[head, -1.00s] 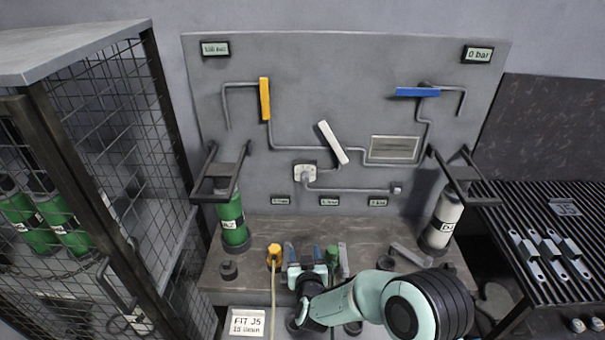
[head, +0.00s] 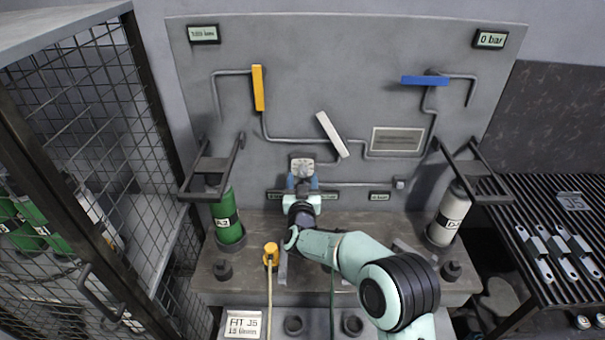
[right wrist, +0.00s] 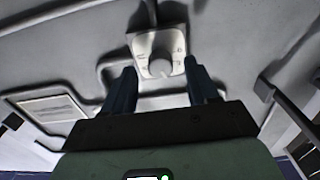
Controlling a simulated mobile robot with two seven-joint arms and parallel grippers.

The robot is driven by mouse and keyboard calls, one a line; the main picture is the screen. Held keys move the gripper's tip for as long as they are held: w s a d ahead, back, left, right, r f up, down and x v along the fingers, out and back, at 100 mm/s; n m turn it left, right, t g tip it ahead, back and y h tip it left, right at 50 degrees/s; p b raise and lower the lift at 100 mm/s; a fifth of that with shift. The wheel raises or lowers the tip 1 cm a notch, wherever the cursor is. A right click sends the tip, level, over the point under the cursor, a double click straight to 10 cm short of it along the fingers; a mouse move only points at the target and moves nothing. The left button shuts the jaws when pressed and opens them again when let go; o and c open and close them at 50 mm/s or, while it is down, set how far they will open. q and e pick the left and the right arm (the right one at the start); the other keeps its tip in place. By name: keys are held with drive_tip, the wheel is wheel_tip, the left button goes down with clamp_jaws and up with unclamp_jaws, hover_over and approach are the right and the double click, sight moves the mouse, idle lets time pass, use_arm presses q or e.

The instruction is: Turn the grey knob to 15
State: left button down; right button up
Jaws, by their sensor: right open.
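The grey knob (right wrist: 160,67) sits on a pale dial plate (head: 302,162) with small markings, fixed to the upright grey panel. My right gripper (head: 302,181) is open in front of the lower part of the plate. In the right wrist view its two dark fingers (right wrist: 158,80) stand to the left and right of the knob, with gaps; I cannot tell whether they touch it. The dial's numbers are too small to read. In the head view my gripper partly hides the knob. My left gripper is not in view.
The panel carries a yellow lever (head: 258,88), a white lever (head: 332,134), a blue lever (head: 424,80) and pipes. A green cylinder (head: 227,215) and a white cylinder (head: 449,212) stand at the sides. A mesh cage (head: 85,120) is at left.

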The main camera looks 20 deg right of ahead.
drive_tip(key=shift+x, duration=1.15)
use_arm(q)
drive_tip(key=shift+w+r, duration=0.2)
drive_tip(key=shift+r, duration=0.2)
use_arm(e)
drive_tip(key=c, duration=1)
drive_tip(key=shift+f+m+b, duration=0.15)
drive_tip(key=shift+m+b, duration=0.35)
drive_tip(key=shift+c, duration=0.2)
drive_tip(key=m+b, duration=0.3)
drive_tip(key=b, duration=0.1)
drive_tip(key=shift+m, duration=0.4)
drive_tip(key=shift+m+b, duration=0.55)
drive_tip(key=shift+m, duration=0.15)
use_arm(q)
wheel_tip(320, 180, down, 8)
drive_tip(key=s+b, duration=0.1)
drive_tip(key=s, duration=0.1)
use_arm(e)
drive_tip(key=shift+m, duration=0.8)
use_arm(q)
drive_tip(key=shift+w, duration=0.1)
use_arm(e)
drive_tip(key=shift+a, duration=0.1)
